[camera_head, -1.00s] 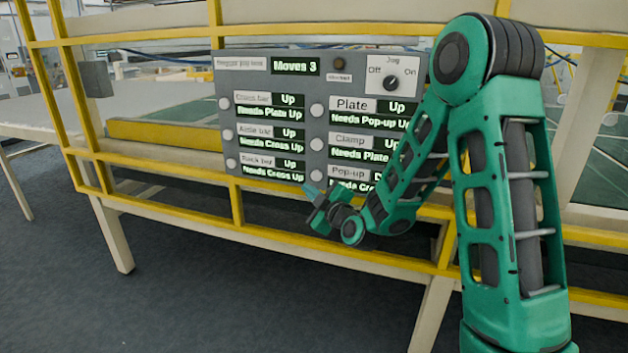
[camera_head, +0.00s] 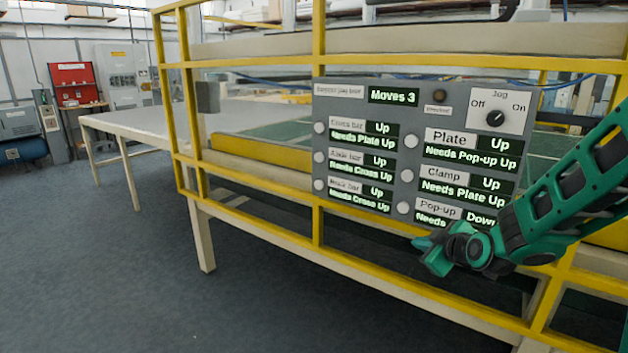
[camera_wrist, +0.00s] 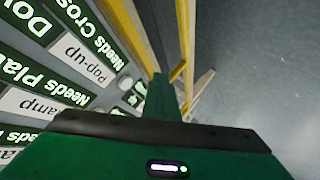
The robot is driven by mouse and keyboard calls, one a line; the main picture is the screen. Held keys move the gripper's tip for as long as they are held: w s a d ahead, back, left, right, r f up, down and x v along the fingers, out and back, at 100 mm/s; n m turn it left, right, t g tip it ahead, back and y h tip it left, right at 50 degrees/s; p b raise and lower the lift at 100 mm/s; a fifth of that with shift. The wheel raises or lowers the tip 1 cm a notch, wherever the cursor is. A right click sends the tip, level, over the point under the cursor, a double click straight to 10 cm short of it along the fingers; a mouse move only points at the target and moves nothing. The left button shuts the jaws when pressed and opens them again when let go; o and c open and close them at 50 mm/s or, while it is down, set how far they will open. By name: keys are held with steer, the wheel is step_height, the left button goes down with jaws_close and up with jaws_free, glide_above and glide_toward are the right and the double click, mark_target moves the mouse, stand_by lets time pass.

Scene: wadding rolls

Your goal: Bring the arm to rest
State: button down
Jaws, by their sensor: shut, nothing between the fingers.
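My gripper (camera_head: 424,252) is at the end of my green arm, low on the right in the head view. It is shut and empty, just in front of the lower edge of a grey control panel (camera_head: 352,108). I cannot tell from the picture whether it touches the panel or the rail. In the wrist view my shut gripper (camera_wrist: 162,90) points past the panel's Pop-up row, with a yellow rail and the floor beyond. The arm's upper part is out of the head view.
The panel's jog knob (camera_head: 495,118) is at its upper right; the display reads "Moves 3". A red board (camera_head: 73,88) and grey cabinets stand far left. Dark floor (camera_head: 110,270) is clear at lower left.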

steer(key=s+d+m+g+h, duration=0.2)
steer(key=s+d+m+g, duration=0.2)
steer(key=s+d, duration=0.45)
steer(key=s+d+m+g, duration=0.1)
steer(key=s+m+g, duration=0.3)
steer(key=s, duration=1.2)
steer(key=s+d+r+m+g, duration=0.1)
steer(key=s+m+g, duration=0.3)
steer(key=s, duration=1.2)
steer(key=d+m, duration=0.1)
steer(key=m, duration=0.3)
steer(key=shift+s+d, duration=0.15)
steer(key=shift+d, duration=0.05)
steer(key=shift+r, duration=0.1)
steer(key=shift+w+f, duration=0.25)
steer(key=shift+w, duration=0.4)
stand_by(0.7)
